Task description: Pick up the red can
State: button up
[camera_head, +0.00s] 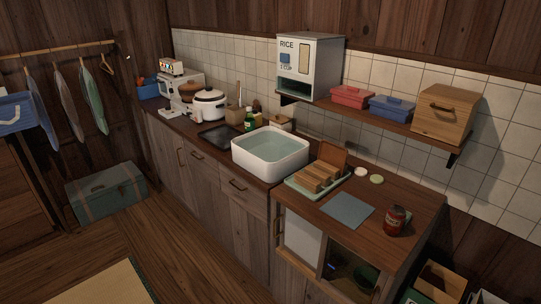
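The red can (396,220) stands upright on the wooden counter (412,196) near its right end, close to the front right corner. It has a red body with a pale label and a dark top. Something small and grey sits just behind it and touches or overlaps its right side; I cannot tell what it is. My gripper is not in view.
A blue-grey mat (348,210) lies left of the can. A tray of wooden pieces (318,179) and a white water-filled basin (270,152) stand farther left. A shelf (372,118) with boxes overhangs the counter's back. Open crates (440,284) stand below right.

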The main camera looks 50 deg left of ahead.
aim_at(394, 219)
jog(key=i+j+u, duration=0.6)
jog(key=u, duration=0.15)
jog(key=i+j+u, duration=0.1)
jog(key=i+u, duration=0.3)
jog(key=i, duration=0.1)
